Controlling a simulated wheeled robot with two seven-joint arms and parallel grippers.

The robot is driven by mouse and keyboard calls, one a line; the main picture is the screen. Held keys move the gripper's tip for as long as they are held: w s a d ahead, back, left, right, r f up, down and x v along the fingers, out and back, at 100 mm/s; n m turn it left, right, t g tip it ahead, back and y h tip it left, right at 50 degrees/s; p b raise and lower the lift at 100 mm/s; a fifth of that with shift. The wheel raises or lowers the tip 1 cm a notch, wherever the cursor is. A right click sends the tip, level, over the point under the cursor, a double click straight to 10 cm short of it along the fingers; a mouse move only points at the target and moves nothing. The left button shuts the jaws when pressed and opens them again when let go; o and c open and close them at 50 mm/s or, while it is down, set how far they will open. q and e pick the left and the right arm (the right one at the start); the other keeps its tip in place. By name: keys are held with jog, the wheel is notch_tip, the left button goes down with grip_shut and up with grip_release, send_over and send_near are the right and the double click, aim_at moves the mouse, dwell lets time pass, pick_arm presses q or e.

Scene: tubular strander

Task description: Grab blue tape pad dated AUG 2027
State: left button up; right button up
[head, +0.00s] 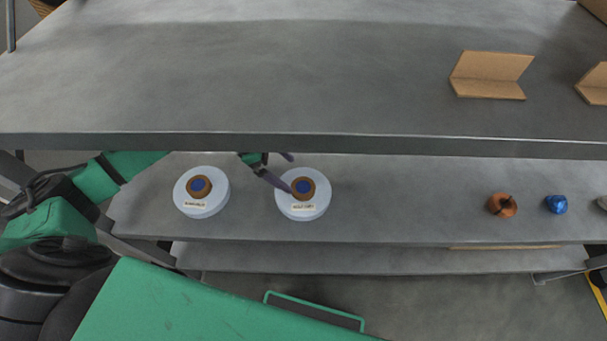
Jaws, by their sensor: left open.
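Two white round pads, each with a brown ring, a blue centre and a small label, sit on the middle shelf. The left pad (216,204) stands apart from my gripper. The right pad (318,209) has my left gripper (286,173) at its upper left, with one finger reaching to the edge of its brown ring. The label prints are too small to read surely, so I cannot tell which says AUG 2027. My left gripper is open with nothing between its fingers. My right gripper is not in view.
The upper shelf (250,75) overhangs the middle shelf (410,200). An orange-brown coil (502,204) and a blue item (556,204) lie on the right. A cardboard angle piece (492,76) stands above. The middle shelf between right pad and coil is clear.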

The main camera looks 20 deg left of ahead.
aim_at(303, 187)
pick_arm(q)
jog(key=d+f+p, duration=0.1)
jog(key=d+f, duration=0.1)
jog(key=shift+s+d+f+p, duration=0.35)
jog(key=shift+d+p, duration=0.05)
jog(key=shift+w+d+f, duration=0.2)
jog(key=shift+d+f, duration=0.05)
jog(key=shift+f, duration=0.4)
jog(key=shift+w+d+f, duration=0.15)
jog(key=shift+d+f, duration=0.05)
jog(key=shift+f, duration=0.5)
jog(key=c, duration=1.4)
jog(key=shift+c, duration=0.6)
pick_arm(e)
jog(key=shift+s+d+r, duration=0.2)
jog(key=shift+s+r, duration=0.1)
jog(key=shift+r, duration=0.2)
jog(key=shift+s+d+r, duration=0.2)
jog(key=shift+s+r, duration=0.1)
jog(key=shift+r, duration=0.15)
pick_arm(q)
jog(key=shift+r, duration=0.2)
